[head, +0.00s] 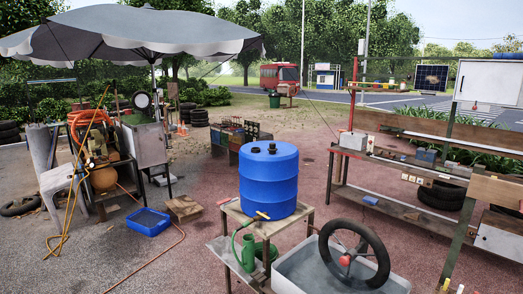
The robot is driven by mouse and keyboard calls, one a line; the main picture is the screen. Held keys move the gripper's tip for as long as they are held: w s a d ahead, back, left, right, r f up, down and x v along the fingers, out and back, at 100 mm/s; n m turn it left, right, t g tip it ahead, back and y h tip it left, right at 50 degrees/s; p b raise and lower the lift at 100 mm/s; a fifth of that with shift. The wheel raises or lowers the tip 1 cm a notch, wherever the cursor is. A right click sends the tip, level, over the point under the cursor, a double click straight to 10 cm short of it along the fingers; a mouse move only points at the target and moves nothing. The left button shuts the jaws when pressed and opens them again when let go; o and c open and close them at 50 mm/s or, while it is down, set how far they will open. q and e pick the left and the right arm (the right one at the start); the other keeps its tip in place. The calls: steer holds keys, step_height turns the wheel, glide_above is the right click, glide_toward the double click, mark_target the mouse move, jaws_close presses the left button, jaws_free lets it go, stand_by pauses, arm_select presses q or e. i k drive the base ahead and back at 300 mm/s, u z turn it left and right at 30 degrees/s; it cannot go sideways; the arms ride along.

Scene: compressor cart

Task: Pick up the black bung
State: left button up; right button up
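A large blue barrel (268,185) stands upright on a small wooden stand in the middle of the head view. Two small dark shapes sit on its top: a black bung-like cap (272,147) near the middle and a flatter dark spot (256,150) to its left. They are too small to tell which is the black bung, or whether either is loose. A tap with a yellow part (262,215) shows low on the barrel's front. Neither of my grippers is in view.
A wooden stand (236,211) holds the barrel, with a green watering can (247,252) below. A grey tub (395,286) with a tyre (383,262) stands at front right. A workbench (385,204) is at right; a grey umbrella (130,30) and compressor cart are at left. Open paving lies between.

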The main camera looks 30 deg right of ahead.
mark_target(272, 149)
steer(key=i, duration=1.4)
steer(key=z, duration=0.9)
steer(key=i, duration=0.85)
steer(key=z, duration=1)
